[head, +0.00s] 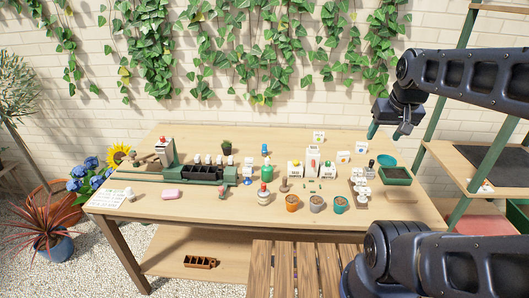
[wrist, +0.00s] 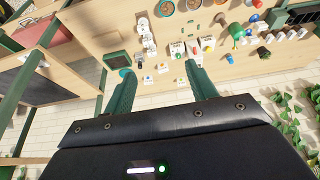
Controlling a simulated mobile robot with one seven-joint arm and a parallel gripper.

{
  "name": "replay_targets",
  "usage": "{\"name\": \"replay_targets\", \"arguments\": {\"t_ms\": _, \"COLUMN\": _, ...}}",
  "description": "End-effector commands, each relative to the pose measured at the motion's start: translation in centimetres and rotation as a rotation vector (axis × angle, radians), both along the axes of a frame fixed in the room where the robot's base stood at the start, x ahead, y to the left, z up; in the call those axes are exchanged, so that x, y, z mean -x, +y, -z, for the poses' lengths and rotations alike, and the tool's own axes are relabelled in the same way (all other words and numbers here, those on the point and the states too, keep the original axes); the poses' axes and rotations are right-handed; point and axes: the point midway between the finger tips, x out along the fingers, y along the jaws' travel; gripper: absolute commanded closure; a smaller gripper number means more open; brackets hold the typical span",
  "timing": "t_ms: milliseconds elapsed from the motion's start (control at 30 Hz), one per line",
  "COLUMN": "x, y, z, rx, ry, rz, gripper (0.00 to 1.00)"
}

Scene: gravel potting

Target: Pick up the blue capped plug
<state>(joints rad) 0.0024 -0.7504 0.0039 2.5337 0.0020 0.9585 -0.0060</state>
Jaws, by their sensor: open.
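Two small blue-topped things stand on the potting table, and I cannot tell for sure which is the blue capped plug. One is a small blue piece (head: 265,150) towards the back middle, behind the green bottle. The other is a blue and white piece (head: 248,174) beside the dark rack's right end; a blue spot (wrist: 254,18) shows near the green bottle in the wrist view. My gripper (head: 385,132) is open and empty, raised above the table's back right, well right of both. Its two green fingers (wrist: 160,70) show spread apart in the wrist view.
The green bottle (head: 266,173), white boxes (head: 312,160) and several pots (head: 291,203) stand mid-table. A dark rack (head: 203,173) with white-topped pieces is left. A shelf unit (head: 480,165) stands beyond.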

Motion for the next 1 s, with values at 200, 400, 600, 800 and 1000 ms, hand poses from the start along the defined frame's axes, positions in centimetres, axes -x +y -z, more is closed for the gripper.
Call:
{"name": "replay_targets", "arguments": {"t_ms": 200, "x": -3.2, "y": 0.8, "z": -1.2, "rx": 0.027, "ry": 0.025, "rz": -0.078, "gripper": 0.43}}
{"name": "replay_targets", "arguments": {"t_ms": 400, "x": -8.1, "y": 2.2, "z": -2.4, "rx": 0.066, "ry": 0.059, "rz": -0.2, "gripper": 0.43}}
{"name": "replay_targets", "arguments": {"t_ms": 600, "x": -13.3, "y": 4.1, "z": -2.8, "rx": 0.102, "ry": 0.092, "rz": -0.325, "gripper": 0.43}}
{"name": "replay_targets", "arguments": {"t_ms": 800, "x": -18.5, "y": 6.3, "z": -2.5, "rx": 0.137, "ry": 0.124, "rz": -0.449, "gripper": 0.43}}
{"name": "replay_targets", "arguments": {"t_ms": 1000, "x": -23.6, "y": 9.0, "z": -1.3, "rx": 0.168, "ry": 0.153, "rz": -0.576, "gripper": 0.43}}
